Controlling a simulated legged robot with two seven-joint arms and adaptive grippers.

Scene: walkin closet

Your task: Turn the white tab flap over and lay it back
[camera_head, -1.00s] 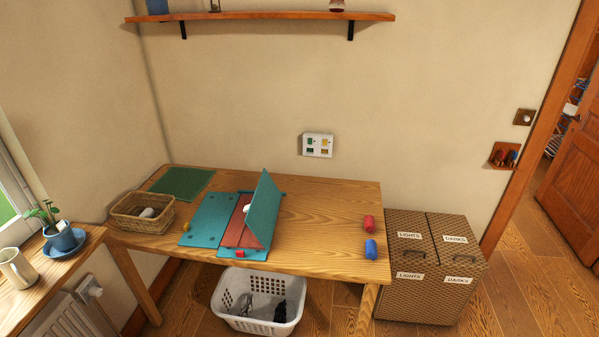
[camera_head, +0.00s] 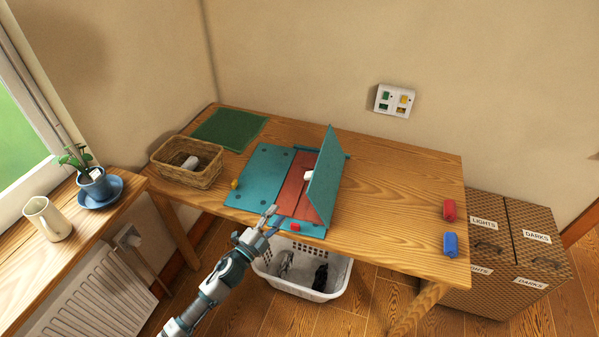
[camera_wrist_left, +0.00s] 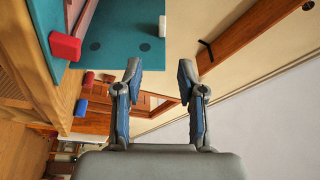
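The teal flap with the white tab (camera_head: 308,175) stands steeply raised (camera_head: 326,180) over a teal board on the table. The white tab sticks out from its left face, and a red panel (camera_head: 290,190) shows beside it. The board's left teal panel (camera_head: 258,172) lies flat. A red block (camera_head: 295,227) sits at the board's front edge. My left gripper (camera_head: 272,214) is at the front edge, apart from the flap. In the left wrist view its fingers (camera_wrist_left: 159,72) are spread and empty; the white tab (camera_wrist_left: 162,25) and red block (camera_wrist_left: 64,46) lie beyond them. My right gripper is not in view.
A wicker basket (camera_head: 187,163) and a green mat (camera_head: 229,129) are at the table's left. A red roll (camera_head: 449,210) and a blue roll (camera_head: 450,244) lie at the right. The table between flap and rolls is clear.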

